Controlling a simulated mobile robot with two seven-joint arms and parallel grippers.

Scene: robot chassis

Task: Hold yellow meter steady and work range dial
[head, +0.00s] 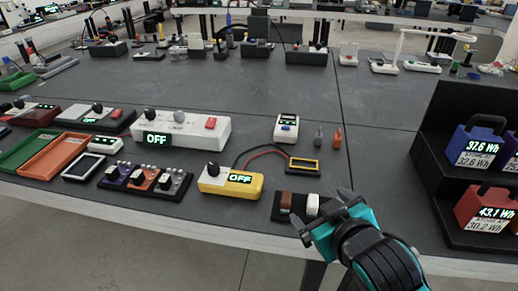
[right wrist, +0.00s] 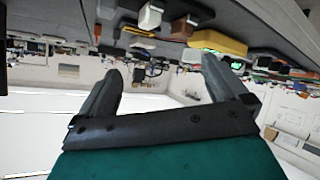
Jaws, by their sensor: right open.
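The yellow meter (head: 225,190) lies on the dark table near its front edge, with a black range dial (head: 213,170) at its left end. Its green display (head: 241,179) reads OFF. A red and a black lead run from it toward a small yellow-framed dark piece (head: 303,166). My right gripper (head: 322,213) is open and empty at the front edge, right of the meter and apart from it. In the right wrist view the meter (right wrist: 218,44) appears upside down beyond the open fingers (right wrist: 160,70). My left gripper is not in view.
A dark tray with a brown block (head: 286,200) and a white block (head: 312,205) lies between the meter and my right gripper. A white power strip (head: 185,131) reading OFF is behind the meter. A black shelf (head: 440,135) with battery-like units stands at the right.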

